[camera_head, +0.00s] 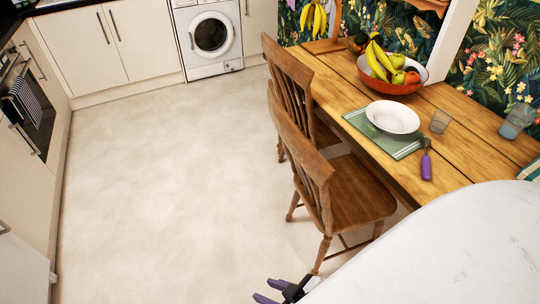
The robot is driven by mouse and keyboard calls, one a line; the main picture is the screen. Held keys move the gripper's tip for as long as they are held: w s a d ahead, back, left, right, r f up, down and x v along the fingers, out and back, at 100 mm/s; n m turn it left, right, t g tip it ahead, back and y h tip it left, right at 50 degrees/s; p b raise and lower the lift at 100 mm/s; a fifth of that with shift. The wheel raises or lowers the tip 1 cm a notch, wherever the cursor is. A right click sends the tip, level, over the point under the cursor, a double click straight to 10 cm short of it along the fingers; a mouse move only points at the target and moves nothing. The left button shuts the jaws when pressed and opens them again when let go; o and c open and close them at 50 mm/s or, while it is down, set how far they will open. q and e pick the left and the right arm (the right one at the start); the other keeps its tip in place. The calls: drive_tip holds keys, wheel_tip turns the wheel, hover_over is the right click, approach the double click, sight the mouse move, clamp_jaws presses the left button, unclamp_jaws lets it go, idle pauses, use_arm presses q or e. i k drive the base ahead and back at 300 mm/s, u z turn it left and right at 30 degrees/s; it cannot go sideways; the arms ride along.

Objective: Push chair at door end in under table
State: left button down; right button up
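Two brown wooden chairs stand along the left side of the wooden table (455,172). The nearer chair (345,192) has its seat mostly out from the table, with its slatted back toward the open floor. The farther chair (288,66) stands beyond it, its seat largely hidden behind the nearer chair's back. I cannot tell which is at the door end, as no door is in view. My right gripper (268,291) shows at the bottom edge, its purple fingers apart and nothing seen between them. It is below the nearer chair's legs, apart from them. My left gripper is out of view.
The pale floor (150,200) left of the chairs is clear. Cupboards and a washing machine (209,36) line the back, an oven (35,105) the left. A pale shape blocks the lower right.

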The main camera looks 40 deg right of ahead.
sight(340, 194)
drive_tip(key=i, duration=2.15)
drive_tip(key=z, duration=3.35)
drive_tip(key=i, duration=0.5)
